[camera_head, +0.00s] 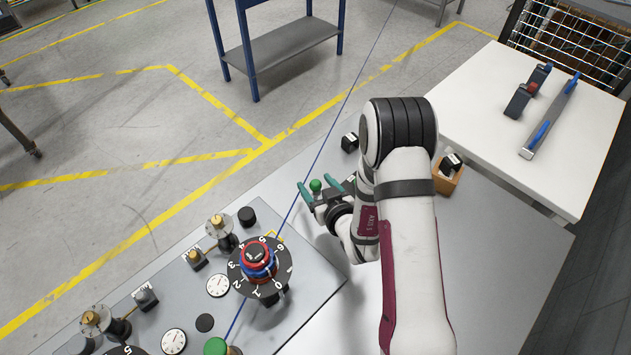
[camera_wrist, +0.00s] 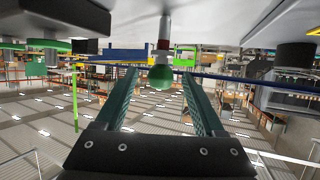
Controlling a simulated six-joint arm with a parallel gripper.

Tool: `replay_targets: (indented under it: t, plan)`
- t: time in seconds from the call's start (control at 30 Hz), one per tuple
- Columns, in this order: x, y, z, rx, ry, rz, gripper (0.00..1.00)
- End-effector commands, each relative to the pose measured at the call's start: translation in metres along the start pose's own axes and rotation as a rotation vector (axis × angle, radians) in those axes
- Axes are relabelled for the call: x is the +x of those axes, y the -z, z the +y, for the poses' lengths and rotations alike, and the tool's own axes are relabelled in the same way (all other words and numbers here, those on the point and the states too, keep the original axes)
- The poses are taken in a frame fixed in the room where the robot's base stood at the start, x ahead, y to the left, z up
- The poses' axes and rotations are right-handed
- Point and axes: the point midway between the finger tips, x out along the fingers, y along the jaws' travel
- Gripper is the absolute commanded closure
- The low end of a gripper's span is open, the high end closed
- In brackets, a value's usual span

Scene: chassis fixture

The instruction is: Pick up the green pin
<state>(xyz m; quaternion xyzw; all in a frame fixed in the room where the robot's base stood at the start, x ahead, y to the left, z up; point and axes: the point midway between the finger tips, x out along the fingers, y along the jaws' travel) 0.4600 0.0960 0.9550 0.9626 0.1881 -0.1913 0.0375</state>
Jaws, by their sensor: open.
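The green pin (camera_head: 316,185) shows in the head view as a round green head between my finger tips. In the wrist view its green ball (camera_wrist: 162,78) hangs in the picture below a red and white stem, between the far ends of the two teal fingers. My gripper (camera_head: 318,190) is open, with a finger on each side of the ball. In the wrist view, gaps show between the ball and both fingers of my gripper (camera_wrist: 160,74). The pin's lower part is hidden in the head view.
A grey panel (camera_head: 318,262) with dials and knobs lies left of my arm, with another green knob (camera_head: 215,346) at the bottom. A small black block (camera_head: 349,142) stands behind my gripper. A wooden box (camera_head: 447,180) is to the right, near a white table (camera_head: 470,120).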

Motion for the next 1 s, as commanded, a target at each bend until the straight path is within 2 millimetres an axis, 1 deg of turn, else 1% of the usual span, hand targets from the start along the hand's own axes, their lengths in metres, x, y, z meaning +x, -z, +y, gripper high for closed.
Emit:
replay_targets:
  t: [0.03,0.1,0.17,0.23,0.4,0.47,0.5,0.8,1.0]
  plan:
    - [0.011,0.000,-0.001,-0.001,0.003,0.001,0.29]
    - [0.024,0.000,-0.001,-0.001,0.001,0.001,0.29]
    - [0.031,0.000,-0.001,0.000,0.001,0.000,0.29]
    - [0.035,0.000,-0.001,0.000,0.001,0.000,0.29]
    - [0.035,0.001,-0.001,0.000,0.001,0.000,0.29]
    - [0.035,0.001,-0.001,0.000,0.001,0.000,0.40]
    - [0.035,0.001,-0.001,0.000,0.001,0.000,0.47]
    - [0.034,0.001,-0.001,0.000,0.001,0.000,1.00]
    - [0.034,0.001,-0.001,0.000,0.001,0.000,1.00]
